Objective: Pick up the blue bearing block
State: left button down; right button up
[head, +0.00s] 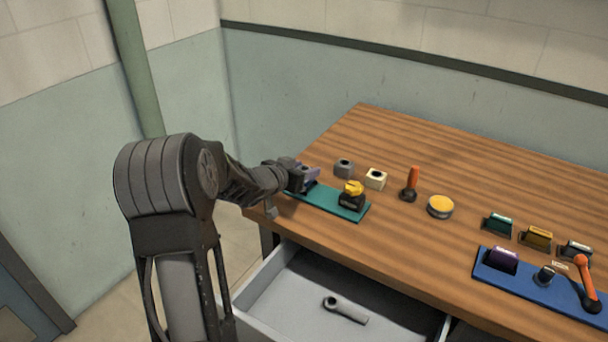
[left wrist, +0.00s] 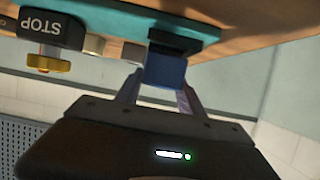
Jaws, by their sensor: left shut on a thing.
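The blue bearing block (left wrist: 166,71) sits between the two fingers of my left gripper (left wrist: 160,92) in the left wrist view. The gripper is shut on it. In the head view my left gripper (head: 301,178) is at the left end of the green board, and the block (head: 311,172) shows only partly, looking purplish. A black seat (left wrist: 175,42) on the green board is right by the block; I cannot tell whether they touch. My right gripper is in neither view.
The green board (head: 322,203) carries a black STOP box with a yellow knob (head: 353,188). A grey block (head: 344,168) and a cream block (head: 375,180) stand behind. An orange-handled tool (head: 411,185) and a yellow-topped tin (head: 440,207) are farther right. An open drawer (head: 290,294) juts out below.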

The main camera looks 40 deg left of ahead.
aim_at(304, 169)
pick_arm(q)
notch_tip(304, 169, up, 8)
jog(key=shift+r+p, duration=0.1)
jog(key=shift+p, duration=1.1)
